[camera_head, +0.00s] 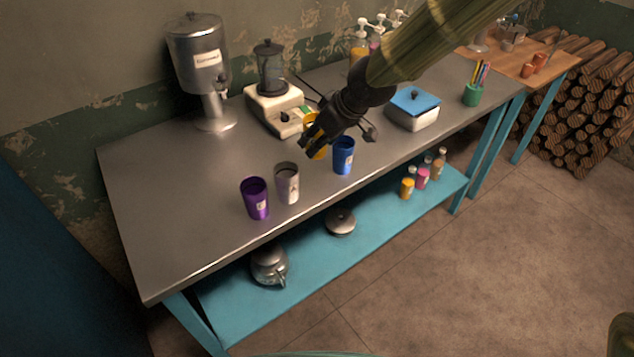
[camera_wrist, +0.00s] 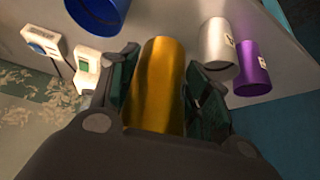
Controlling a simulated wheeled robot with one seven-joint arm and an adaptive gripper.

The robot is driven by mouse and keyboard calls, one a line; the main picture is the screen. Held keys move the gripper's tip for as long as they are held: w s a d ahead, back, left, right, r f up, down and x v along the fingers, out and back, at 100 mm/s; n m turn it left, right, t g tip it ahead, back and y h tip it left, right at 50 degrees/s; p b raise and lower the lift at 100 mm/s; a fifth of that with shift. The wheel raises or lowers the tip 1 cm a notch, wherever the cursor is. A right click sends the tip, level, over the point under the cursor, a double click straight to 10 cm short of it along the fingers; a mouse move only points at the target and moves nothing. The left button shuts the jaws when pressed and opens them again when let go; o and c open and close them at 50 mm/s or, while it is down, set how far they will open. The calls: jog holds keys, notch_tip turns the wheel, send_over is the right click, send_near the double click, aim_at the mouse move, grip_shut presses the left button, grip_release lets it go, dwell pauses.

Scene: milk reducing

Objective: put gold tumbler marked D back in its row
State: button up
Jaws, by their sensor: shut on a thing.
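The gold tumbler (camera_wrist: 157,85) is between the two fingers of my gripper (camera_wrist: 160,95) in the wrist view, and the gripper is shut on it. In the head view my gripper (camera_head: 318,138) hides much of the gold tumbler (camera_head: 311,121), behind the blue tumbler. Its letter does not show. A purple tumbler (camera_head: 256,199), a silver tumbler (camera_head: 287,185) and a blue tumbler (camera_head: 343,158) stand upright in a row near the front edge of the metal table (camera_head: 160,222). The silver and purple tumblers also show at the right in the wrist view (camera_wrist: 216,50).
Behind my gripper stand a blender (camera_head: 272,100) and a metal dispenser (camera_head: 199,70). A white box with a blue lid (camera_head: 414,108) and a green pen cup (camera_head: 472,95) are to the right. Pump bottles (camera_head: 361,42) stand at the back. The table's left part is clear.

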jog(key=shift+f, duration=4.85)
jog(key=shift+f, duration=0.1)
jog(key=o, duration=1)
jog(key=shift+c, duration=0.2)
jog(key=shift+s+d+r, duration=0.15)
jog(key=shift+r, duration=0.45)
jog(key=v, duration=1.1)
jog(key=shift+f, duration=0.15)
